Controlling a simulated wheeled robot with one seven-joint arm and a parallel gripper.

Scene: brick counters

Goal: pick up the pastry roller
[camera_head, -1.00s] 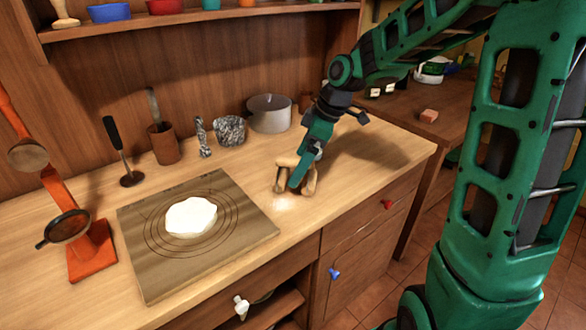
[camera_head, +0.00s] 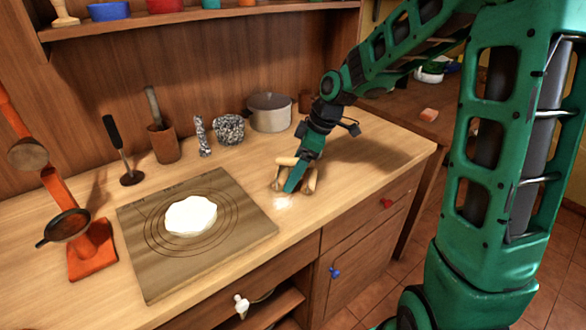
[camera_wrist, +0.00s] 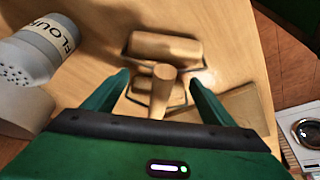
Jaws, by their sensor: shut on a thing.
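The pastry roller (camera_head: 309,181) is a small pale wooden tool with a wooden roller and wire frame, on the counter right of the pastry board. In the wrist view, its larger roller (camera_wrist: 167,46) lies beyond the fingertips and its upright wooden handle stands between the fingers. My gripper (camera_head: 292,186) reaches down over the roller from above and is shut on it. It also shows in the wrist view (camera_wrist: 158,78), with one green finger on each side of the handle. In the head view my gripper covers the roller's middle. I see no clear gap beneath the roller.
A pastry board (camera_head: 140,257) with white dough (camera_head: 190,216) lies to the left. A grey pot (camera_head: 269,113), a wooden cup (camera_head: 164,145) and a strainer stand (camera_head: 91,249) are on the counter. A flour shaker (camera_wrist: 35,50) shows in the wrist view. The counter's right end is clear.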

